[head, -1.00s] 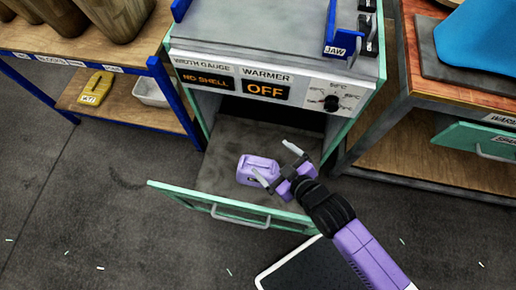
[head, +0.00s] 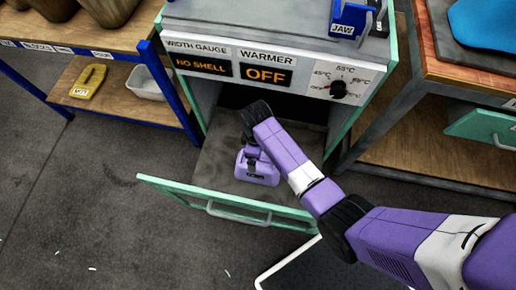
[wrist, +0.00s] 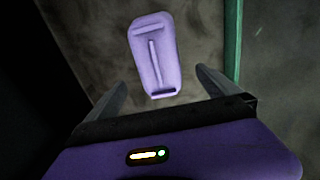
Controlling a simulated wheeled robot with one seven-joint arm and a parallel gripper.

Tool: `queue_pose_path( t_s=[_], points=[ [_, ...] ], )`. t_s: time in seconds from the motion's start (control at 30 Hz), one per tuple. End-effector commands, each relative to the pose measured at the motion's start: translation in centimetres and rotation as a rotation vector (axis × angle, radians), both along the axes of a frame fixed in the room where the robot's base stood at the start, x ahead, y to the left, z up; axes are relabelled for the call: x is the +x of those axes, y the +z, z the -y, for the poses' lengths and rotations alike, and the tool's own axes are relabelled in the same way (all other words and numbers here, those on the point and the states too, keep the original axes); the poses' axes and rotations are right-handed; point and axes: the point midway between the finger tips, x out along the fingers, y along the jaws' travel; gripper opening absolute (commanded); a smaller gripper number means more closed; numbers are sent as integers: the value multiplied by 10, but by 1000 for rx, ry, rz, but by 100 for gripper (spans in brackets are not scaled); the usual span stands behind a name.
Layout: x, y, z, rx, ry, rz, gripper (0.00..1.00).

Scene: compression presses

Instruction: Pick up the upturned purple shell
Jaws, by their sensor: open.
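The purple shell (wrist: 153,55) lies on the drawer floor in the wrist view. It is long, with rounded corners, a raised edge at each end and a thin rib along its middle. My gripper (wrist: 160,80) is open and empty, and the near end of the shell lies between the lines of its two fingers. I cannot tell the height gap. In the head view my gripper (head: 257,170) is over the open warmer drawer (head: 215,165). Its body hides the shell and its own fingers there.
The drawer's green front (head: 225,203) stands on the near side, with its handle. The warmer panel (head: 265,75) reads OFF and the width gauge reads NO SHELL. Shelving (head: 120,105) stands on the left and a workbench (head: 420,150) on the right.

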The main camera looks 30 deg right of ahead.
Motion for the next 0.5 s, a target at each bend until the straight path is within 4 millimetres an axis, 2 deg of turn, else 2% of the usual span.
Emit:
queue_pose_path(
  t_s=[0.33, 0.5],
  points=[
    [-1, -36, 3, 0, 0, -4, 100],
    [-1, -62, 8, -1, 0, -5, 100]
  ],
)
